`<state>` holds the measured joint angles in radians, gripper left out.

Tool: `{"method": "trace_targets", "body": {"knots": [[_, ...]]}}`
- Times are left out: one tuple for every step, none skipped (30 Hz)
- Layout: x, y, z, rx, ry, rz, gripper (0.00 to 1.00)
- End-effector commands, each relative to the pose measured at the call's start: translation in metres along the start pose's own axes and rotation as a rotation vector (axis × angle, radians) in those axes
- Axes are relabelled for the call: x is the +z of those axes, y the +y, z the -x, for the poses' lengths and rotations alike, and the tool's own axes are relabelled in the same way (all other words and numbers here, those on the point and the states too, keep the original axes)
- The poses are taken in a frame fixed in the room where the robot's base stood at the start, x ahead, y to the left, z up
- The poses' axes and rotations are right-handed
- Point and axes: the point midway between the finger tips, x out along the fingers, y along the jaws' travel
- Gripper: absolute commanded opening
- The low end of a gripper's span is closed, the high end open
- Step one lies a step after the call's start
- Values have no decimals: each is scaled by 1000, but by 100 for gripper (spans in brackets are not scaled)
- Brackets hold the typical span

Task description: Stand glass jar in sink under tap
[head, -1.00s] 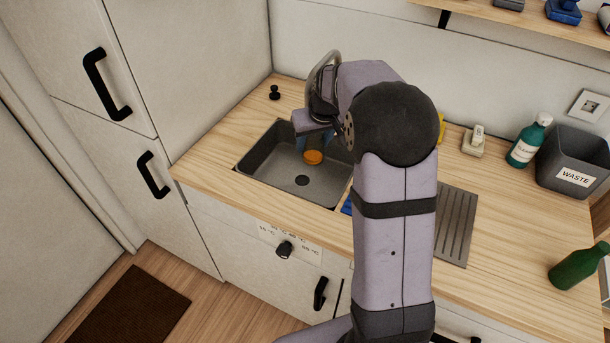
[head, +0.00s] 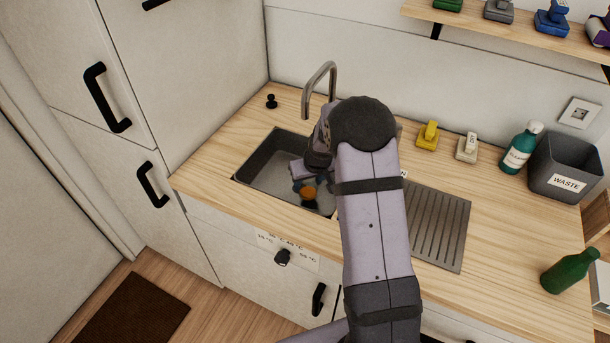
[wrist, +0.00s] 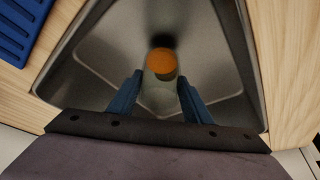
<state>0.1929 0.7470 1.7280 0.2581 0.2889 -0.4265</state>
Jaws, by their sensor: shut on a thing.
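The glass jar shows in the wrist view as a pale clear body (wrist: 160,90) with an orange lid (wrist: 162,62). In the head view its orange lid (head: 308,193) shows inside the sink (head: 262,162), toward the front right. My gripper (head: 311,186) reaches down into the sink. Its two blue fingers, also in the wrist view (wrist: 160,88), are shut on the jar, one on each side. I cannot tell whether the jar's base touches the sink floor. The curved metal tap (head: 331,78) rises behind the sink, and the jar is in front of its spout.
A grooved drainer (head: 440,225) lies right of the sink. A yellow item (head: 427,136), a cleaner bottle (head: 520,148) and a waste bin (head: 565,165) stand along the back. A green bottle (head: 570,272) is at the right. A black knob (head: 271,101) is behind the sink's left.

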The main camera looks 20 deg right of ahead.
Motion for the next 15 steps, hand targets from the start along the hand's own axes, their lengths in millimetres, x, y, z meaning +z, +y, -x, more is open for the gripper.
{"method": "trace_targets", "body": {"knots": [[-3,0,0,0,1,1,18],[-5,0,0,0,0,2,18],[-8,0,-1,0,1,2,18],[-11,0,-2,0,1,1,18],[-14,0,-3,0,1,0,18],[-19,0,-4,0,2,1,18],[-22,0,-6,0,1,2,18],[-25,0,-7,0,1,2,18],[-28,-1,-9,0,0,1,18],[-31,0,-10,0,1,1,18],[-32,-1,-12,0,-1,1,18],[-28,-1,-15,-1,-3,0,18],[-28,0,-17,-1,-2,0,18],[-27,0,-19,0,-1,0,18],[-26,0,-21,0,-1,0,18]]}}
